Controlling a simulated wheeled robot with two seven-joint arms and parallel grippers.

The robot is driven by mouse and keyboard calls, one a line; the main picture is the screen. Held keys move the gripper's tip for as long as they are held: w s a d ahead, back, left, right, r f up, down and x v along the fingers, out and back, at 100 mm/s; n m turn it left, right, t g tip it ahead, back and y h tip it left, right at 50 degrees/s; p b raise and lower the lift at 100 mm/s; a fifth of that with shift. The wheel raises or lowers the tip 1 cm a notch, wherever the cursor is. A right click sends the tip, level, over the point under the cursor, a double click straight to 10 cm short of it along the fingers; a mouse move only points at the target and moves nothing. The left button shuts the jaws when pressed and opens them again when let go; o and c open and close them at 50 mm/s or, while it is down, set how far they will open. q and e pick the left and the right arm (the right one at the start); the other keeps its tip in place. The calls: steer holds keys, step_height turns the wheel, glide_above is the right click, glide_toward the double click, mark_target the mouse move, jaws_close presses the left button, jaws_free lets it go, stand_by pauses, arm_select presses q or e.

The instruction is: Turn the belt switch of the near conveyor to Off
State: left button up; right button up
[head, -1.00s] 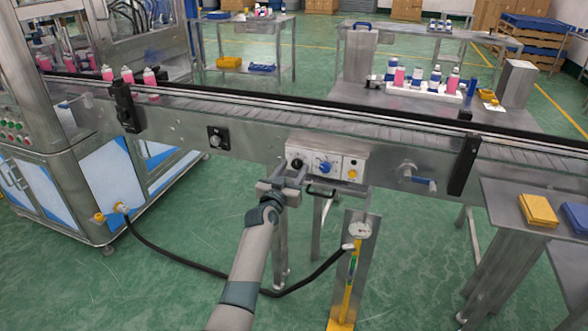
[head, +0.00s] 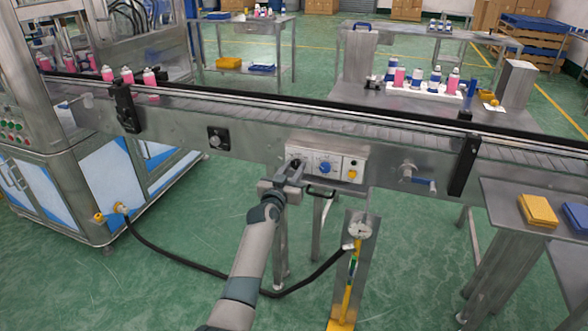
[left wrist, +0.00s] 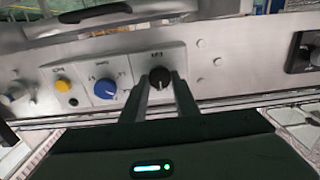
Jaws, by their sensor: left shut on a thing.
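The near conveyor (head: 260,134) runs across the head view with a control panel (head: 340,152) on its front side. The panel carries a black knob (left wrist: 160,78) at one end, a blue knob (head: 325,167) and a yellow button (head: 352,174). My left gripper (head: 292,168) is at the black knob. In the left wrist view its two fingers (left wrist: 160,92) stand on either side of that knob, shut on it. The labels are too small to read. My right gripper is not in view.
A door-like handle (head: 322,190) sits below the panel. A crank (head: 418,180) is to its right. A gauge (head: 361,230) on a post stands in front, with a black hose (head: 200,264) on the floor. A side table (head: 500,200) is at the right.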

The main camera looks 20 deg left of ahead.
arm_select(q)
steer(key=shift+n, duration=0.5)
steer(key=n+p, duration=0.1)
steer(key=n, duration=0.2)
steer(key=shift+a+n, duration=0.1)
steer(key=shift+n, duration=2.9)
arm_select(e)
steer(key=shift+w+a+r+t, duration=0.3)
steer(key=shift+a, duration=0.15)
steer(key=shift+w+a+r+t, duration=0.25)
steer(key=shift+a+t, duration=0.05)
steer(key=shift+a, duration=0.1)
arm_select(q)
steer(key=shift+f, duration=0.1)
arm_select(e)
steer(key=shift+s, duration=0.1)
arm_select(q)
steer(key=o, duration=1.1)
steer(key=shift+c, duration=0.2)
steer(key=shift+s, duration=0.1)
